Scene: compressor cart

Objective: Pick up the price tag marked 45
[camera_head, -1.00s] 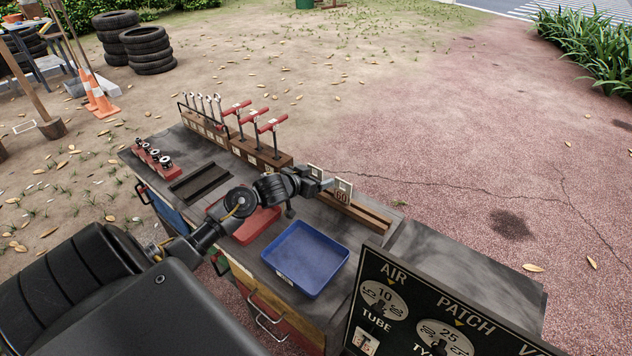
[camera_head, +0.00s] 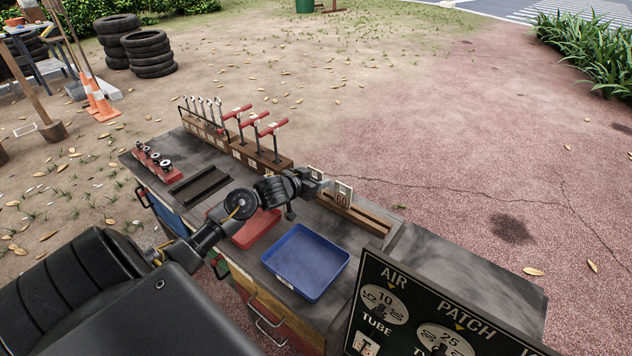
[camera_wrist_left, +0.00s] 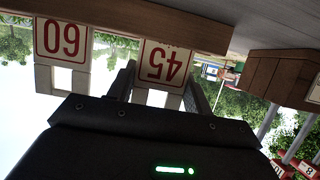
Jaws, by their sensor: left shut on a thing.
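The price tag marked 45 (camera_wrist_left: 165,63) is a white card with red digits, upside down in the left wrist view. It stands at the wooden rail (camera_head: 358,212) on the cart. My left gripper (camera_head: 318,184) is shut on this tag; its two fingers (camera_wrist_left: 158,92) lie on either side of it in the wrist view. In the head view the gripper partly hides the tag (camera_head: 315,172). A similar tag marked 60 (camera_head: 342,194) stands beside it on the rail and also shows in the wrist view (camera_wrist_left: 62,41). My right gripper is out of view.
A blue tray (camera_head: 306,262) and a red tray (camera_head: 256,229) lie on the cart top (camera_head: 222,218). A wooden block with red T-handled tools (camera_head: 262,157) stands behind. A black price board (camera_head: 410,315) rises at the front right.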

